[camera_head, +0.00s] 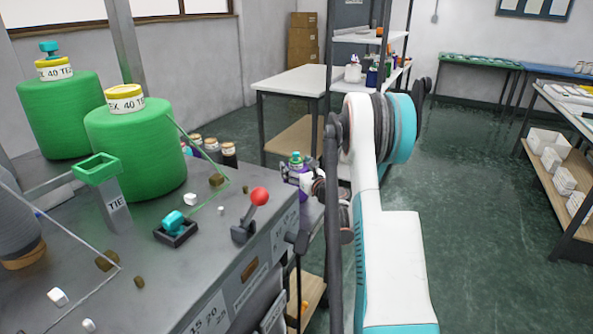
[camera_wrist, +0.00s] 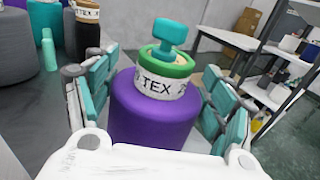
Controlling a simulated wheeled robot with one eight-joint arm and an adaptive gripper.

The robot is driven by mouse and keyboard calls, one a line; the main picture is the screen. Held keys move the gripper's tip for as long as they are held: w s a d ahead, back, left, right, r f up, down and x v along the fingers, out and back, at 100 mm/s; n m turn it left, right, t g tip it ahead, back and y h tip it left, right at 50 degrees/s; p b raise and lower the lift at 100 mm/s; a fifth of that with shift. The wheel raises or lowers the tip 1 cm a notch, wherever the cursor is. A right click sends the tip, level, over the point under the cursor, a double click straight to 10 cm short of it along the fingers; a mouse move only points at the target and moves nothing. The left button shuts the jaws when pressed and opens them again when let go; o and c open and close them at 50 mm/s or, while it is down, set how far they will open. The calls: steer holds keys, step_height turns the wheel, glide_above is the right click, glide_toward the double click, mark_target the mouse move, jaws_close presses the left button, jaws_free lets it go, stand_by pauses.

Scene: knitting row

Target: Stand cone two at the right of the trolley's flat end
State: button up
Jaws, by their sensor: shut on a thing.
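My gripper (camera_wrist: 160,98) is shut on a purple yarn cone (camera_wrist: 150,122), its teal-padded fingers on either side of it. The cone looks upright in the wrist view. It has a white band marked TEX, a green ring and a teal knob on top. In the head view the purple cone (camera_head: 301,178) shows beyond the grey machine's right edge, partly hidden by my gripper (camera_head: 322,186). Its base is hidden, so I cannot tell if it touches a surface. No number is readable on it. I cannot clearly make out the trolley's flat end.
Large green cones (camera_head: 137,150) stand on the grey machine top (camera_head: 150,262), with a red-knobbed lever (camera_head: 258,197) near its edge. Small dark cones (camera_head: 228,155) stand behind. A white table (camera_head: 293,80) and shelf rack (camera_head: 358,38) stand beyond.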

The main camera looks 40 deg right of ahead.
steer(key=shift+r, duration=0.15)
steer(key=o, duration=1.7)
steer(key=shift+s+a+p, duration=0.2)
steer(key=shift+s+a, duration=0.2)
steer(key=shift+s, duration=1.6)
steer(key=shift+s+a+p, duration=0.15)
steer(key=shift+s+a, duration=0.2)
steer(key=shift+s, duration=1.6)
steer(key=shift+s+a+p, duration=0.2)
steer(key=shift+s+a, duration=0.2)
steer(key=shift+s, duration=1.6)
